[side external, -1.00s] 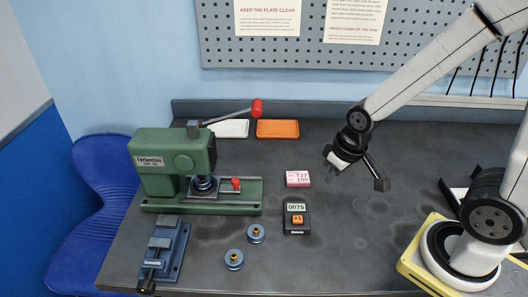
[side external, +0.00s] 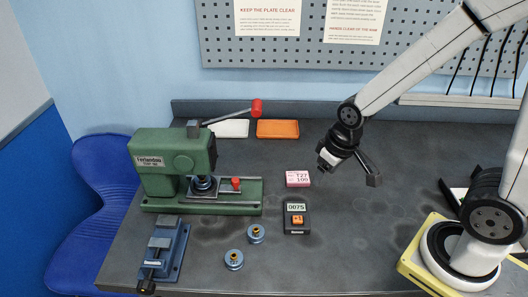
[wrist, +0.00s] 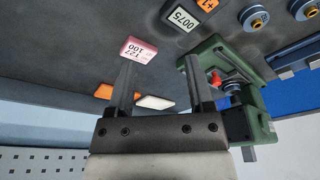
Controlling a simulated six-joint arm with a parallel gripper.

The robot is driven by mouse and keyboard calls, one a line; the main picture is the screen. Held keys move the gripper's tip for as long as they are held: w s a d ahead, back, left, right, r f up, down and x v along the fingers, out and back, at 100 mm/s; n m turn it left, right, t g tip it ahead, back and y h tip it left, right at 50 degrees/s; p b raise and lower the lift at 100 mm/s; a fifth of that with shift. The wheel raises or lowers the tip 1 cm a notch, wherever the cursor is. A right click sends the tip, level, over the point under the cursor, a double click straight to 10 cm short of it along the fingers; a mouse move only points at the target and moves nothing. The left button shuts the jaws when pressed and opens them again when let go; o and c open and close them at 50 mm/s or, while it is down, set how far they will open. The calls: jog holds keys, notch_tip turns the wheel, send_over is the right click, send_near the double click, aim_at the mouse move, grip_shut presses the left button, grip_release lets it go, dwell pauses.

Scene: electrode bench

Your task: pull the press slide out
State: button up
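The green press (side external: 175,165) stands at the left of the bench. Its slide, a grey plate (side external: 212,194) with a red knob (side external: 236,183), lies on the green base rails under the ram. In the wrist view the red knob (wrist: 215,79) shows beyond the right finger, and the press body (wrist: 262,128) is partly cut off by the finger and mount. My gripper (side external: 323,166) is above the bench, well to the right of the press and apart from it. In the wrist view my gripper (wrist: 158,60) is open, with nothing between its fingers.
A pink block (side external: 297,179) and a black meter (side external: 296,218) lie between my gripper and the press. Two blue round pieces (side external: 255,233) and a blue vise (side external: 167,250) are in front. The press lever (side external: 232,116) sticks out above.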

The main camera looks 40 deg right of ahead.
jog(key=w+a+g, duration=0.1)
jog(key=w+a, duration=0.4)
jog(key=w, duration=0.6)
jog(key=g, duration=0.2)
send_over(235, 179)
jog(key=shift+r, duration=0.15)
jog(key=shift+s+f, duration=0.1)
jog(key=shift+f, duration=3.8)
grip_shut()
